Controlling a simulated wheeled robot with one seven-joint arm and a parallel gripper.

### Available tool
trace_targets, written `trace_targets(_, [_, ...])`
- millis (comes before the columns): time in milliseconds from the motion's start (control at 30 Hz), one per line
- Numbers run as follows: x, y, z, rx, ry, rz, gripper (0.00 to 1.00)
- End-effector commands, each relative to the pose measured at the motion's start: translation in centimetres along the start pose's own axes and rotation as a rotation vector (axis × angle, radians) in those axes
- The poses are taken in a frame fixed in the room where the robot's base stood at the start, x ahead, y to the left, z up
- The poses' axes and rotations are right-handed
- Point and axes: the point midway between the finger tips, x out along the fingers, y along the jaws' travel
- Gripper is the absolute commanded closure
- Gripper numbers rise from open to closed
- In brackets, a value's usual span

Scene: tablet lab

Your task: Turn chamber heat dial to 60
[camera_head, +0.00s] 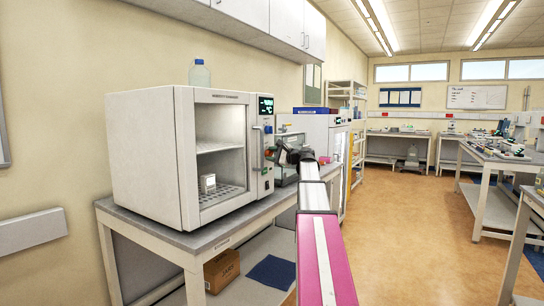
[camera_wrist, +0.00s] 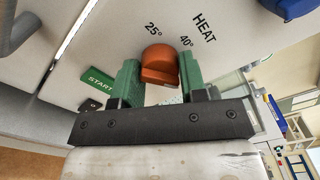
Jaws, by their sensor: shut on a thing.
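The chamber (camera_head: 150,160) is a white box with a glass door, on a bench in the head view. Its control panel (camera_head: 265,150) is on the right side of its front. In the wrist view the orange heat dial (camera_wrist: 159,65) sits on the white panel below the word HEAT, with marks 25° and 40° showing beside it. The 60 mark is not visible. My gripper (camera_wrist: 158,80) has its two green fingers on either side of the dial, shut on it. In the head view my arm hides part of the area by the panel, and the fingertips are hard to make out.
A green START button (camera_wrist: 98,78) is left of the dial, close to the left finger. A door handle (camera_head: 257,150) runs beside the panel. A clear bottle (camera_head: 200,73) stands on the chamber. The floor (camera_head: 410,220) to the right is clear.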

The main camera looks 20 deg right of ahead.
Motion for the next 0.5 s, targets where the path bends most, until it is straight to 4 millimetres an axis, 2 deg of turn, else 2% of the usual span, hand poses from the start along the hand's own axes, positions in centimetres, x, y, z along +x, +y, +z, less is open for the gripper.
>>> trace_targets(500, [-0.02,0.03,-0.09,0.029,0.002,0.001,0.85])
